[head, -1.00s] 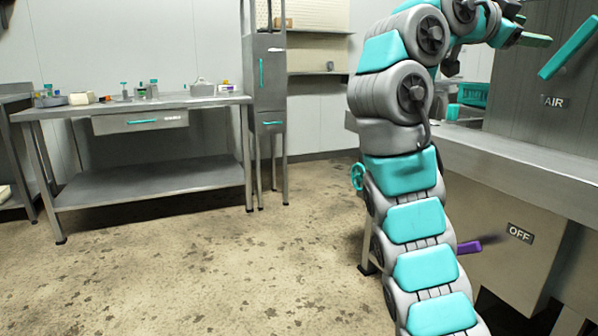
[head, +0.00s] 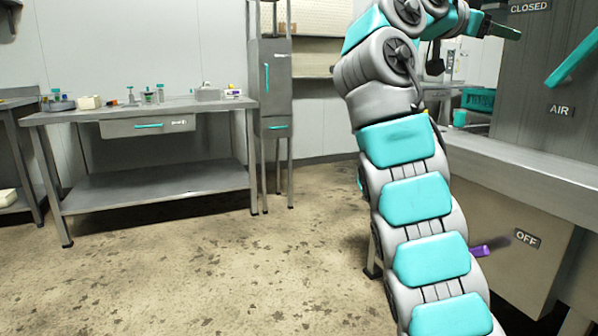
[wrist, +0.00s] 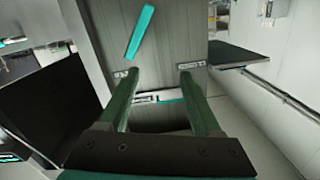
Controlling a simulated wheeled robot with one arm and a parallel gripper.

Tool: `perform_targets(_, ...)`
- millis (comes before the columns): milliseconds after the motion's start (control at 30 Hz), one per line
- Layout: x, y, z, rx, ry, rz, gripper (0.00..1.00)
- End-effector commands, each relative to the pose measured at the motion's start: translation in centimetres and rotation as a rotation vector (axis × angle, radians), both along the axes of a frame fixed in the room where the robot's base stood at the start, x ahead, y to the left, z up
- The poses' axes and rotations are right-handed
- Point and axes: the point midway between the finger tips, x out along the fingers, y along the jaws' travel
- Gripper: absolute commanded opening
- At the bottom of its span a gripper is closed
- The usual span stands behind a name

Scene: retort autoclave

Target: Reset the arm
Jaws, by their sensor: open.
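My gripper (head: 505,32) is at the top right of the head view, at the end of my raised, bent arm. In the wrist view its two dark green fingers (wrist: 159,76) stand apart with nothing between them. Beyond the fingers is a grey panel (wrist: 170,45) with a teal lever (wrist: 140,32). The fingers look apart from the lever. The same lever (head: 573,62) shows in the head view, right of my gripper, above a label reading AIR (head: 561,111).
A steel counter (head: 525,167) runs along the right, close to my arm. A purple handle (head: 490,248) sticks out below it beside an OFF label (head: 527,239). A steel table (head: 150,185) with small items stands at the back left. The floor (head: 240,270) on the left is clear.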

Motion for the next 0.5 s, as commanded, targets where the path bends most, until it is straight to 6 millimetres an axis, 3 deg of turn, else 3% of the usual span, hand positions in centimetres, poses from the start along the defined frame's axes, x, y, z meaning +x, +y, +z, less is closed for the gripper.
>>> perform_targets(167,1.4,0.8,-0.6,-0.02,0.21,0.037,0.65)
perform_targets(500,1.2,0.8,-6.9,0.026,0.594,0.143,0.65)
